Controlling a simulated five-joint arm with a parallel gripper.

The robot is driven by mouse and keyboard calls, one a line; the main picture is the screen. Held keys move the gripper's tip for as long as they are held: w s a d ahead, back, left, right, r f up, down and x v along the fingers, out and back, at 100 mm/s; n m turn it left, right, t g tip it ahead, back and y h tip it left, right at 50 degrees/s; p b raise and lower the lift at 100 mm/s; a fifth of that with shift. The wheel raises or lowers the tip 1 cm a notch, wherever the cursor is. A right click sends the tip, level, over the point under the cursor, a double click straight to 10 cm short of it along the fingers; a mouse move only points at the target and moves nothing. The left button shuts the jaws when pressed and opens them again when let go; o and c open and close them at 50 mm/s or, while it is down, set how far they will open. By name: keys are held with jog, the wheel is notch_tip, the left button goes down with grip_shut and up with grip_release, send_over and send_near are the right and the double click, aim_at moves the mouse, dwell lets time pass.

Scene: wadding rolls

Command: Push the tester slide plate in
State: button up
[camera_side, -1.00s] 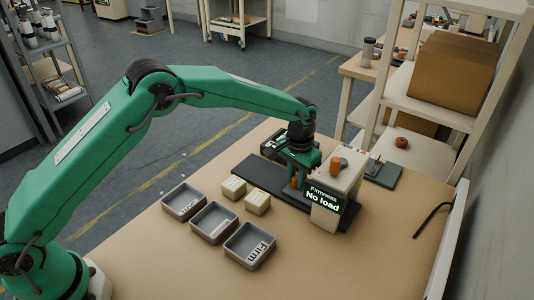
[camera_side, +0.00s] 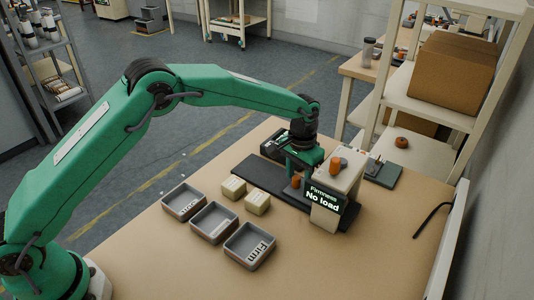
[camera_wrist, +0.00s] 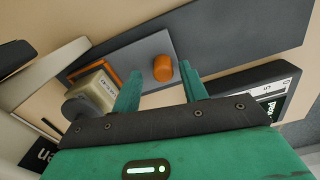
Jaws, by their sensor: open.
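The grey slide plate (camera_wrist: 130,52) lies on the tester's long dark base, with an orange knob (camera_wrist: 162,68) standing on it. The knob also shows in the side view (camera_side: 295,182). My gripper (camera_wrist: 162,82) is open and empty, its two green fingers pointing toward the knob from one side. In the side view my gripper (camera_side: 298,168) is low beside the tester (camera_side: 335,185), whose display reads "Firmness No load". A beige labelled block (camera_wrist: 98,90) is near the plate's orange marking, close to a dark cylinder. I cannot tell contact between fingers and knob.
Three grey bins (camera_side: 250,246) stand in front, one labelled "Firm". Two beige blocks (camera_side: 257,202) sit between the bins and the base. A dark box (camera_side: 272,145) is behind my gripper. A black hooked tool (camera_side: 432,218) lies right. The front right of the table is clear.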

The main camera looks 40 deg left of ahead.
notch_tip(320, 180, up, 7)
jog(key=shift+f, duration=0.2)
jog(key=shift+r, duration=0.15)
jog(key=shift+r, duration=0.1)
dwell(0.3)
jog(key=shift+s+a+r, duration=0.1)
jog(key=shift+a+r, duration=0.05)
jog(key=shift+r, duration=0.15)
jog(key=s+a+r+t, duration=0.3)
jog(key=s+a+r, duration=0.9)
jog(key=s+r, duration=0.3)
jog(key=s+a+n+t, duration=0.1)
jog(key=s+a, duration=0.3)
jog(key=s, duration=0.5)
jog(key=s+a+f+t, duration=0.1)
jog(key=s+a, duration=0.2)
jog(key=s, duration=0.6)
jog(key=shift+s+a+f+n+t, duration=0.25)
jog(key=shift+s+a+n+t, duration=0.05)
jog(key=shift+a+n, duration=0.1)
